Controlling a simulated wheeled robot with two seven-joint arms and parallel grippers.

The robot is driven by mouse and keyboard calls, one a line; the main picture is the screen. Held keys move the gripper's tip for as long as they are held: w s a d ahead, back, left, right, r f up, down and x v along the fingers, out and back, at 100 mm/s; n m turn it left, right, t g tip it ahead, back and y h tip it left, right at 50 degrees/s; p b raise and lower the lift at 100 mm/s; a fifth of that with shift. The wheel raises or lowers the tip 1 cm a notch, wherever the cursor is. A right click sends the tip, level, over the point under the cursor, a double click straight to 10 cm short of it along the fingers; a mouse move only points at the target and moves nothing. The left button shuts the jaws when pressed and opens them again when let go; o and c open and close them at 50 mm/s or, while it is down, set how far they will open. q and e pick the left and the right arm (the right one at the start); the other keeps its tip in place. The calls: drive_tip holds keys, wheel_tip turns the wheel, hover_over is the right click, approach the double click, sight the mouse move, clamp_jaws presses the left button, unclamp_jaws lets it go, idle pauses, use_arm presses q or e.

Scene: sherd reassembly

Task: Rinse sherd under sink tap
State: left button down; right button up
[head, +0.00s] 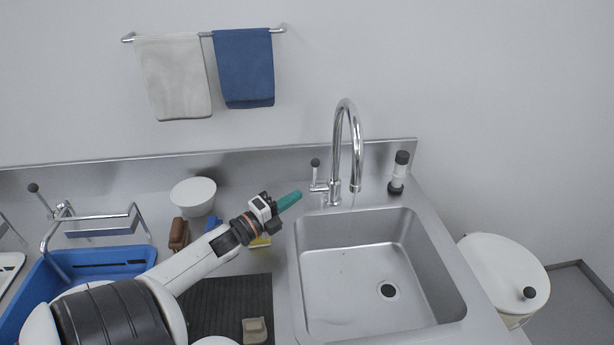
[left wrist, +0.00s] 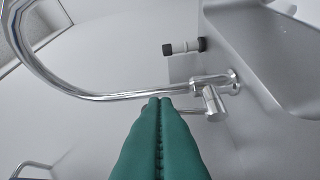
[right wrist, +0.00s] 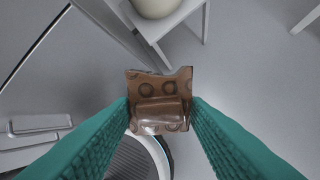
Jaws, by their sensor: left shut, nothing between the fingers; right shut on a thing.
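The chrome tap (head: 356,140) arches over the steel sink (head: 340,262), with its lever (head: 315,175) on the left of its base. No water stream shows from the spout. My left gripper (head: 293,199) is shut and empty, with its green fingertips a little left of and below the lever. My right gripper (right wrist: 160,108) is shut on a brown sherd (right wrist: 158,87) with stamped circles. The sherd and right gripper are outside the head view.
A beige piece (head: 255,331) lies on a dark ribbed mat (head: 225,300) left of the sink. A white bowl (head: 193,195), brown brush-like object (head: 178,234) and blue tub (head: 100,258) stand further left. A white-and-black bottle (head: 399,172) stands right of the tap.

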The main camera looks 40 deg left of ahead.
sight(314, 170)
drive_tip(key=shift+w+a+r+p, duration=0.15)
drive_tip(key=shift+r+p, duration=0.2)
drive_tip(key=shift+r, duration=0.35)
drive_tip(key=shift+r+p, duration=0.1)
drive_tip(key=shift+p, duration=0.2)
use_arm(q)
drive_tip(key=w+a, duration=0.2)
drive_tip(key=w, duration=0.6)
drive_tip(key=shift+a+r, duration=0.15)
drive_tip(key=shift+r, duration=0.3)
drive_tip(key=shift+s, duration=0.1)
drive_tip(key=shift+w+a+r+b, duration=0.15)
drive_tip(key=shift+w+a+b, duration=0.3)
use_arm(e)
drive_tip(key=shift+f, duration=0.55)
use_arm(q)
drive_tip(key=shift+w+a+r, duration=0.15)
drive_tip(key=shift+a+r, duration=0.2)
drive_tip(key=shift+r, duration=0.15)
